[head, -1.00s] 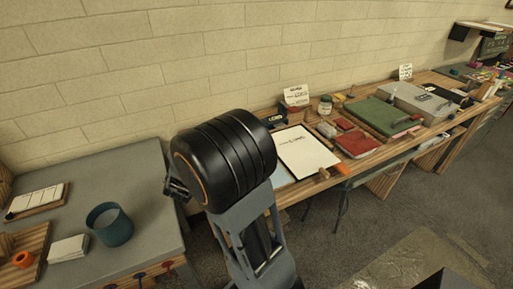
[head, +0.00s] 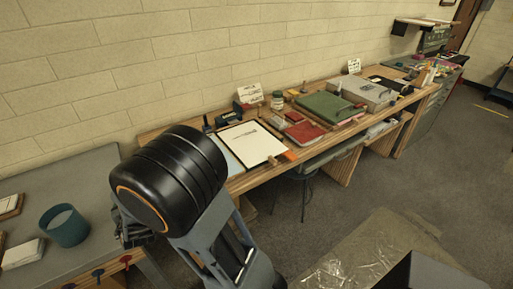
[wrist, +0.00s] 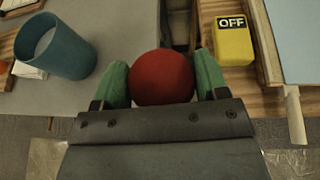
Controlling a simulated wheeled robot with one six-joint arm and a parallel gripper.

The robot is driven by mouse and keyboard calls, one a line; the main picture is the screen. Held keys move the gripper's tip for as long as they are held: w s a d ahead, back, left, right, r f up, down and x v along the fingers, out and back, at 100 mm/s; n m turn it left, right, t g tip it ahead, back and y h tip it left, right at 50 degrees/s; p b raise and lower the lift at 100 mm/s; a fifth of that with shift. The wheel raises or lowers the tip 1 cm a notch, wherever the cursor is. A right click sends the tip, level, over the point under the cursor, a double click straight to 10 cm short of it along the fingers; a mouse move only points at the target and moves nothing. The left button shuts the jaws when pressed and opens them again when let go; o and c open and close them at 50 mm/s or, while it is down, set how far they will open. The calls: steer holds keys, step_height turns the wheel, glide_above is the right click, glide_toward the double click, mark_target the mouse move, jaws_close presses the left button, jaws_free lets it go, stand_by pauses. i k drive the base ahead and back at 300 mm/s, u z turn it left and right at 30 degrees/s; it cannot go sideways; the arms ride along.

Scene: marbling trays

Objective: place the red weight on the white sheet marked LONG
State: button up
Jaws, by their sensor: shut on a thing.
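My gripper (wrist: 160,78) has green fingers shut on the red weight (wrist: 161,70), a rounded red body in the middle of the wrist view. In the head view my arm's black wrist hides most of the gripper, and I cannot see the weight there. The white sheet (head: 252,142) lies flat in a dark-edged frame on the wooden bench, to the right of my arm. It bears a short line of writing too small to read. The weight is held apart from this sheet.
A teal cup (head: 65,226) stands on the grey table (head: 85,180) at left. A yellow block marked OFF (wrist: 234,42) lies at right in the wrist view. A red book (head: 304,132) and a green folder (head: 327,107) lie beyond the white sheet.

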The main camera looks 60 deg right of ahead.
mark_target(254, 143)
steer(key=k, duration=0.55)
steer(key=z, duration=1.5)
steer(key=i, duration=1.1)
steer(key=u, duration=1.95)
